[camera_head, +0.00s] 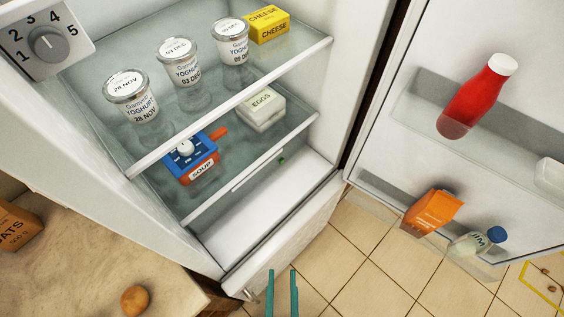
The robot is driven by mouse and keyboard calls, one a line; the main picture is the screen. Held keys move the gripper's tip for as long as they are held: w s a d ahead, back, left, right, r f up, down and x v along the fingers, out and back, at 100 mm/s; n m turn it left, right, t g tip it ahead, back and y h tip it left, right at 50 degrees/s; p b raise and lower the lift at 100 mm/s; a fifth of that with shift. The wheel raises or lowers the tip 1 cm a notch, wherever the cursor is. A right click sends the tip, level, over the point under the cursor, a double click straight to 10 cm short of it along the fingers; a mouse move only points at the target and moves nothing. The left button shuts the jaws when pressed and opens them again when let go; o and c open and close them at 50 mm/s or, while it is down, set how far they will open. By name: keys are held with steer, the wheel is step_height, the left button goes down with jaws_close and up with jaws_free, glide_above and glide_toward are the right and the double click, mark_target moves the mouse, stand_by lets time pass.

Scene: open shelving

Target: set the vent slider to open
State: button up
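The open fridge has a pale bar (258,167) along its lower shelf edge, with a thin slot-like strip on it. A small green mark (281,160) shows at the right end of that strip; this looks like the vent slider, but it is too small to read its setting. My gripper (282,284) shows as two teal fingers at the bottom edge. They are apart with nothing between them, in the picture below the slider and near the drawer front.
Yoghurt jars (180,65) and a cheese box (267,24) stand on the upper shelf. A numbered dial (46,42) is upper left. The open door (420,45) stands right, holding a red bottle (478,97).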

steer(key=shift+w, duration=0.1)
steer(key=c, duration=0.7)
steer(key=w+n+t, duration=0.1)
steer(key=w+n, duration=0.1)
steer(key=w+d+n+t, duration=0.1)
steer(key=w+n, duration=0.1)
steer(key=w+n+t+y, duration=0.1)
steer(key=w, duration=0.1)
steer(key=shift+w+d+r+n, duration=0.15)
steer(key=shift+r+n, duration=0.1)
steer(key=shift+n, duration=0.15)
jaws_close()
steer(key=n+g+y, duration=0.3)
steer(key=n+y, duration=0.5)
steer(key=n, duration=1)
glide_toward(267, 170)
steer(key=x, duration=0.6)
steer(key=shift+w+r, duration=0.1)
steer(key=shift+w, duration=0.05)
steer(key=shift+w+d, duration=0.8)
steer(key=shift+d, duration=0.15)
steer(key=shift+w+d, duration=0.45)
steer(key=shift+d, duration=0.05)
